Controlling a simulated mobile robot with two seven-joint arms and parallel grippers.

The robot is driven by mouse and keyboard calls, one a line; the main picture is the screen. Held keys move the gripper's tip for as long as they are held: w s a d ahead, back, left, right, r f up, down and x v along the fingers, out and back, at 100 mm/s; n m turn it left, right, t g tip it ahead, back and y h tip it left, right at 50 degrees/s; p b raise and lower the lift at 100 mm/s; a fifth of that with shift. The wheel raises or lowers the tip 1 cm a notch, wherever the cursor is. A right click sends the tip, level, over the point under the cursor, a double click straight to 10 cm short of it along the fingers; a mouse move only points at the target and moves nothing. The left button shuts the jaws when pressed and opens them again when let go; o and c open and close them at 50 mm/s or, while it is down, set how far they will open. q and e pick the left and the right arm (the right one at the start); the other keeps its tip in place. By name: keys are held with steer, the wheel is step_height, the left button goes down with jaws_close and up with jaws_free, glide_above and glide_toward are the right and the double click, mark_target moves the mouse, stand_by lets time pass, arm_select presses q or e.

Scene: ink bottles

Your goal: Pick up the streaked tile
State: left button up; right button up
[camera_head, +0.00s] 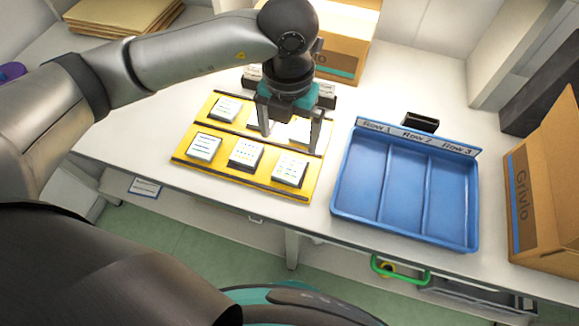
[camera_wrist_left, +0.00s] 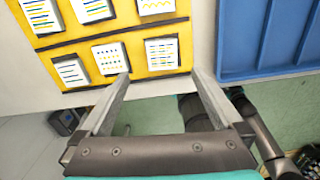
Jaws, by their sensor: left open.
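Several white tiles with printed marks stand in two rows on a yellow board (camera_head: 177,157). Striped marks show on the front left tile (camera_head: 204,147) and the back left tile (camera_head: 226,109). The front middle tile (camera_head: 245,155) looks dotted, and the front right tile (camera_head: 290,171) has short dashes. In the left wrist view, the back right tile (camera_wrist_left: 157,5) has a wavy yellow line. I cannot tell for sure which one is the streaked tile. My left gripper (camera_head: 290,138) is open and empty above the right part of the board, partly hiding back-row tiles. My right gripper is out of view.
A blue tray (camera_head: 336,190) with three empty compartments, labelled Row 1 to Row 3, stands right of the board. Cardboard boxes stand at the back (camera_head: 345,45) and far right (camera_head: 545,190). A small black object (camera_head: 421,122) is behind the tray.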

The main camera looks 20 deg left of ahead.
mark_target(290, 166)
arm_select(q)
step_height(290, 166, down, 10)
steer(key=shift+s+d+b, duration=0.1)
steer(key=shift+d+b, duration=0.05)
steer(key=shift+b, duration=0.25)
steer(key=c, duration=1.3)
steer(key=shift+c, duration=0.5)
steer(key=shift+r, duration=0.2)
